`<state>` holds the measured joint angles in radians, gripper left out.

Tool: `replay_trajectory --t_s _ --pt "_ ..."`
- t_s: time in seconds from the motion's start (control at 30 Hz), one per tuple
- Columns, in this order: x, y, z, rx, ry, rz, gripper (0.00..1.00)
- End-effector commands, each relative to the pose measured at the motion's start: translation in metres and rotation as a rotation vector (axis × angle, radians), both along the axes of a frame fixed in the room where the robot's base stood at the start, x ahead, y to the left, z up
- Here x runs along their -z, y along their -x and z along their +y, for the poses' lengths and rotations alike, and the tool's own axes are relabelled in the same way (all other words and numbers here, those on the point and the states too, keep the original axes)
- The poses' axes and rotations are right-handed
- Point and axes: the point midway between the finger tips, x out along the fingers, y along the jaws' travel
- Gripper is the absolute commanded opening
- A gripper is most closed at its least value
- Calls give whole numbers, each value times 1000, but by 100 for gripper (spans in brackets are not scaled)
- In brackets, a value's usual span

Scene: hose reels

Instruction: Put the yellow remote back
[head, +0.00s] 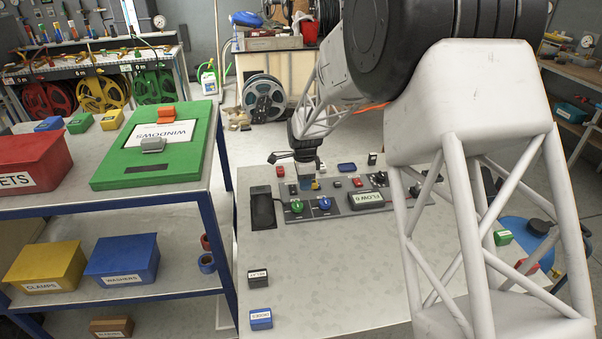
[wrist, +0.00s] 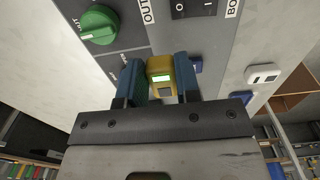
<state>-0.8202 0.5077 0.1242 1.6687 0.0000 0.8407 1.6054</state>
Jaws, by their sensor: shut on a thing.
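The yellow remote (wrist: 161,77) has a small lit green screen and sits between the two blue fingers of my gripper (wrist: 158,68) in the wrist view. My gripper is shut on it. In the head view, my gripper (head: 306,180) is over the back part of the grey control panel (head: 343,205), with a bit of yellow showing at its fingertips. I cannot tell whether the remote touches the panel. A black holder (head: 262,208) stands at the panel's left end.
The panel carries a green knob (head: 297,207), a blue knob (head: 325,204) and a FLOW 9 box (head: 367,198). Small black and blue (head: 261,319) labelled boxes sit on the table's left edge. The table front is clear. A shelf with a green board (head: 155,147) stands left.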

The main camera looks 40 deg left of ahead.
Motion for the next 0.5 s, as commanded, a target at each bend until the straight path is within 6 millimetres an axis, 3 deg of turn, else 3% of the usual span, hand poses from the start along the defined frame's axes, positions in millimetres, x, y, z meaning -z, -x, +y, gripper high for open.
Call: replay_trajectory --t_s 0.27,0.5 --pt "0 -3 3 0 0 0 4" --pt "2 -18 19 0 0 0 4"
